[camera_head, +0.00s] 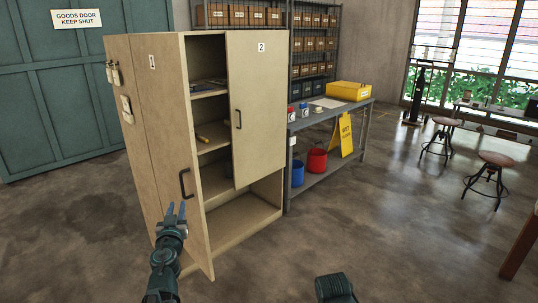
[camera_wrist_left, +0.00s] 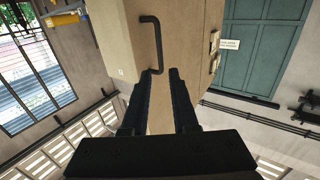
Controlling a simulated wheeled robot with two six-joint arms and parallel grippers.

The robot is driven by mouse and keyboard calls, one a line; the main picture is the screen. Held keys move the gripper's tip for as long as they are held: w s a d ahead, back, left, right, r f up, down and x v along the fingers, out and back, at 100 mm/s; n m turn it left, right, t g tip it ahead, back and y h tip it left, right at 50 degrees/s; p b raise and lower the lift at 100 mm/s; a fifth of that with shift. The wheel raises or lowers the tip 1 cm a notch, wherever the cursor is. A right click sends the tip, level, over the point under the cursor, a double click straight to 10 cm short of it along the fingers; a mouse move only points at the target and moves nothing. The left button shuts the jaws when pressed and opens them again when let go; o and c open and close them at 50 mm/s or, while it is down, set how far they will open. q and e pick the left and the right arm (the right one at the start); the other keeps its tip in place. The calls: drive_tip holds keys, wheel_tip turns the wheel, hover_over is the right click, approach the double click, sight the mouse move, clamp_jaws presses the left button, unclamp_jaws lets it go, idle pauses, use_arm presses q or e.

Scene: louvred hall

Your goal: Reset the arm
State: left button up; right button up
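My left gripper (camera_head: 176,213) is in front of the beige cabinet (camera_head: 258,110), near the black handle (camera_head: 186,184) of door 1 (camera_head: 168,130). Door 1 stands ajar. In the left wrist view my left gripper (camera_wrist_left: 160,78) has its two fingers apart, with the handle (camera_wrist_left: 152,45) just beyond the tips. I cannot tell whether the fingers touch the handle. Part of my right arm (camera_head: 335,288) shows at the bottom edge of the head view; its gripper is not visible.
Door 2 (camera_head: 258,100) covers the cabinet's upper right. A grey workbench (camera_head: 350,110) stands right of the cabinet, with a blue bucket (camera_head: 297,173), a red bucket (camera_head: 317,160) and a yellow sign (camera_head: 345,135). Stools (camera_head: 490,170) stand at right. The floor between is clear.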

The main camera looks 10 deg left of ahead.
use_arm(q)
drive_tip(key=s+d+f+m+g+h+p, duration=0.15)
drive_tip(key=d+f+g+p, duration=0.3)
drive_tip(key=d, duration=0.55)
drive_tip(key=s+d+f+n+g+p, duration=0.1)
drive_tip(key=s+d+f+g+p, duration=0.3)
drive_tip(key=d, duration=0.5)
drive_tip(key=s+d+f+m+g+h, duration=0.2)
drive_tip(key=s+d+m+g, duration=0.2)
drive_tip(key=s+d, duration=0.3)
drive_tip(key=s+d+f+m+g+h+p, duration=0.1)
drive_tip(key=s+d+m+g+h, duration=0.1)
drive_tip(key=s+d, duration=0.4)
drive_tip(key=d+m+g, duration=0.1)
drive_tip(key=d+g, duration=0.1)
drive_tip(key=d, duration=0.3)
drive_tip(key=shift+s+f+m, duration=0.35)
drive_tip(key=shift+s+f, duration=0.05)
use_arm(e)
wheel_tip(320, 180, up, 10)
drive_tip(key=shift+f, duration=0.2)
drive_tip(key=shift+c, duration=0.3)
